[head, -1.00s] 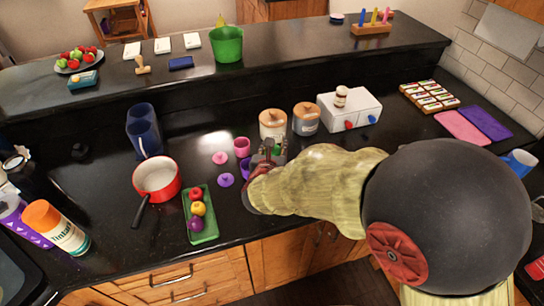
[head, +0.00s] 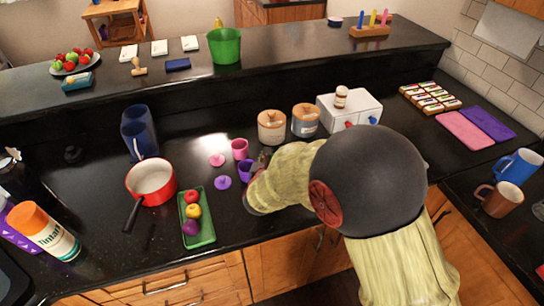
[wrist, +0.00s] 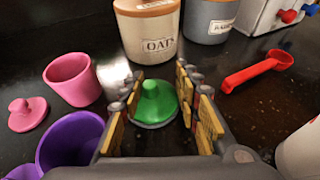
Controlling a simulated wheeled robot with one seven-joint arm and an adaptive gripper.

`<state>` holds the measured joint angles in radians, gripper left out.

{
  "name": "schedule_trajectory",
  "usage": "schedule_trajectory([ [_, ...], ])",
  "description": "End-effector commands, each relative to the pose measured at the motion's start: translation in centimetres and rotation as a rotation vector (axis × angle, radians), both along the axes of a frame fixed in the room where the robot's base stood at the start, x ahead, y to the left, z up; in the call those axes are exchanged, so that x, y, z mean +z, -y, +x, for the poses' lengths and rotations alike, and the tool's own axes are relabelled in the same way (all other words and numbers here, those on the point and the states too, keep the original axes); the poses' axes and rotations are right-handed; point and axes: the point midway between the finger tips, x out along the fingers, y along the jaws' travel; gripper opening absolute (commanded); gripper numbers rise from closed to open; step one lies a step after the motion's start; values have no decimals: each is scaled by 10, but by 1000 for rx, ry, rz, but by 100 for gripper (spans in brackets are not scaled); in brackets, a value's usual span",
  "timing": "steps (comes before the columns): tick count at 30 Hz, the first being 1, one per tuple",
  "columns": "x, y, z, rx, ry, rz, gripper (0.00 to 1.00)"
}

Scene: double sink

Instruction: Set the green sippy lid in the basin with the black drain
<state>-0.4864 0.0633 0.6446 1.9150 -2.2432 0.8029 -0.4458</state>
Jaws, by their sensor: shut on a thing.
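The green sippy lid (wrist: 156,100), a cone-like knob on a round base, shows in the wrist view between the two fingers of my gripper (wrist: 160,92). My gripper is shut on it. I cannot tell whether its base touches the dark counter. In the head view my gripper (head: 259,162) is mostly hidden behind my arm, near the pink and purple cups, and the lid cannot be made out. Neither the basin nor the black drain can be made out in these views.
A pink cup (wrist: 74,78), purple cup (wrist: 70,142) and pink lid (wrist: 27,113) stand left of my gripper. The oats canister (wrist: 148,30) is just beyond; a red spoon (wrist: 255,72) lies right. A red pot (head: 152,182) and green tray (head: 208,232) are farther left.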

Motion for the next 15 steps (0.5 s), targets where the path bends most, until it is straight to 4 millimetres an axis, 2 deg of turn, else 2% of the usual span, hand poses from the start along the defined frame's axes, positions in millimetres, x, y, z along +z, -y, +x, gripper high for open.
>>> schedule_trajectory([
  [5, -3, 0, 0, 0, 0, 0, 15],
  [6, -3, 0, 0, 0, 0, 0, 34],
  [9, -3, 0, 0, 0, -1, 0, 39],
  [15, -2, 0, 0, 0, -1, 0, 40],
])
